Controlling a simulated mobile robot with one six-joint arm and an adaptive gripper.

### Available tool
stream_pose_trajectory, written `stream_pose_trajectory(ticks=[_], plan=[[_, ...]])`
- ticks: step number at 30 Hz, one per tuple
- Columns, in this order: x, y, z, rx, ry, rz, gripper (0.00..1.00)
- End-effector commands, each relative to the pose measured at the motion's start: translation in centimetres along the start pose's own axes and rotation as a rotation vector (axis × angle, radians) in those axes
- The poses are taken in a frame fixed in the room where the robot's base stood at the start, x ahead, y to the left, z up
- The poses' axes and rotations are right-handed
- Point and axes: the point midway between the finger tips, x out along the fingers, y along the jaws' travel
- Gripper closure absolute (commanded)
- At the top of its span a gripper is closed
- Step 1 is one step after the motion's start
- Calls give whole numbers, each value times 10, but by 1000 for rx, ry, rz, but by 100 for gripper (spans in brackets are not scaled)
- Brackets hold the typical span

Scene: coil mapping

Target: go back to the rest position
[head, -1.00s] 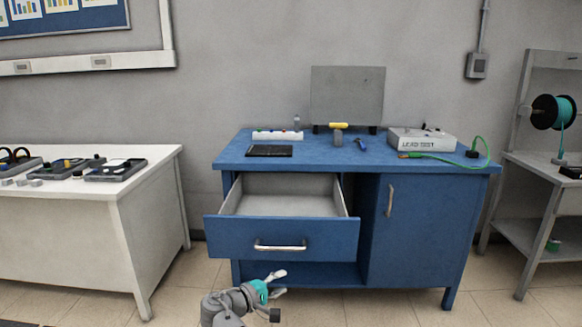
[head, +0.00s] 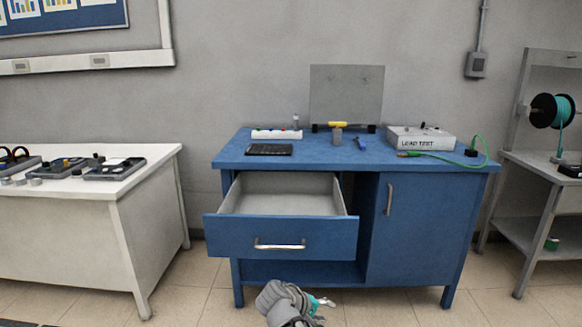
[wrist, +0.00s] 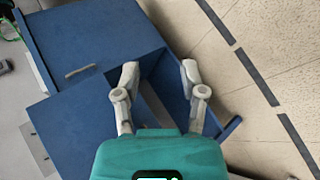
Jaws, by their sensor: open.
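My gripper (wrist: 159,85) is open and empty in the wrist view, its two pale fingers spread apart with the blue bench behind them. In the head view my gripper (head: 323,302) is low at the bottom, in front of the blue bench (head: 240,162) and below its drawer. My own arm hides part of it there. The drawer (head: 230,236) is pulled out and looks empty. The cabinet door (head: 415,235) beside it is shut.
On the bench stand a load test box (head: 420,139) with a green cable, a dark tablet (head: 268,150), a white strip (head: 276,134) and a grey panel (head: 346,94). A white table (head: 60,215) is at left, a grey shelf bench (head: 535,165) at right.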

Motion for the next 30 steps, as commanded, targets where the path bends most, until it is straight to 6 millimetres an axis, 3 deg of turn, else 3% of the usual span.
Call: stream_pose_trajectory(ticks=[6,12,18,30], plan=[[38,-11,36,119,-74,-239,46],[59,-23,64,237,-129,-456,46],[69,-32,84,350,-166,-648,46],[72,-37,104,489,-195,-876,46]])
